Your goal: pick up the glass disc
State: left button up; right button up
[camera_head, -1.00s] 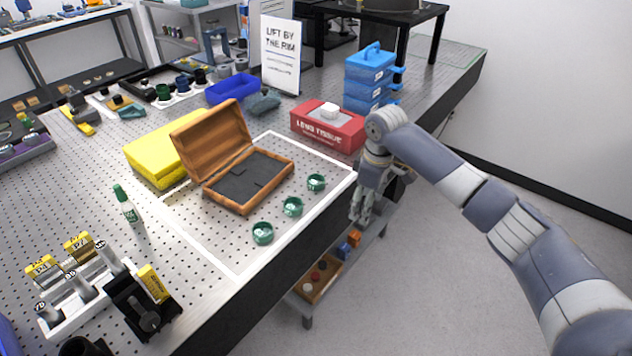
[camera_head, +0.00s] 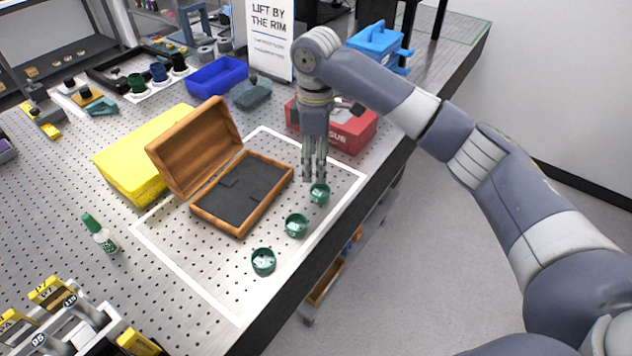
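I cannot clearly make out a glass disc. Three small green round holders stand in a row inside the white outline: a far one (camera_head: 319,194), a middle one (camera_head: 297,226) and a near one (camera_head: 263,262). Pale marks show inside them, too small to tell whether any is glass. An open wooden case (camera_head: 195,150) with a dark lined base lies to their left, and no disc is visible in it. My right gripper (camera_head: 314,179) points down just behind the far holder. Its fingers look close together, and their gap is unclear. My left gripper is out of view.
A blue tray (camera_head: 216,76) and sign (camera_head: 270,35) are farther back.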

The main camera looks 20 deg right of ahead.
aim_at(318, 189)
jog(key=f, duration=0.1)
jog(key=s+f, duration=0.1)
jog(key=f, duration=0.1)
jog(key=shift+d+f+p, duration=0.1)
jog(key=shift+f+p, duration=0.1)
jog(key=shift+p, duration=0.1)
jog(key=shift+w+d+f+p, duration=0.1)
jog(key=shift+w+f+p, duration=0.15)
jog(key=shift+f, duration=0.35)
jog(key=shift+w+f+p, duration=0.1)
jog(key=shift+f+p, duration=0.2)
jog(key=shift+f, duration=0.25)
notch_tip(318, 189, down, 3)
jog(key=shift+r, duration=0.1)
jog(key=shift+c, duration=0.9)
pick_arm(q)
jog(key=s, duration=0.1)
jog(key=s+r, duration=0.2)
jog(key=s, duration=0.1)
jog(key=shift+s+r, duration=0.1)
pick_arm(e)
jog(key=c, duration=1)
